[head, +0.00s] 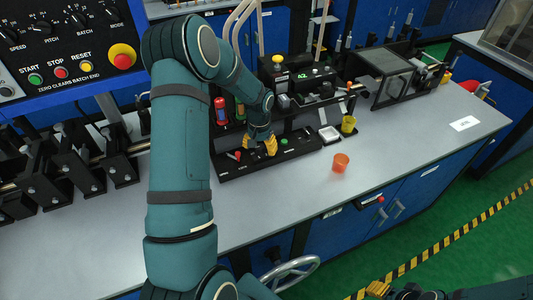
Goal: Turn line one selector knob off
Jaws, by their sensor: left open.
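My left gripper (262,146) has yellow fingers pointing down over a long black base plate (232,170) on the bench. It is open, close above the plate; contact with anything is hard to tell. A small red part (238,155) and a green button (284,141) sit on that plate, either side of the gripper. No label marking line one is readable, so I cannot say which part is its selector knob; the gripper may hide it. My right gripper (378,289) shows yellow tips at the bottom edge, away from the bench.
A control panel (60,45) with several black knobs and a red stop button (122,57) stands upper left. Black fixtures (75,165) line the left. The front right bench top is clear.

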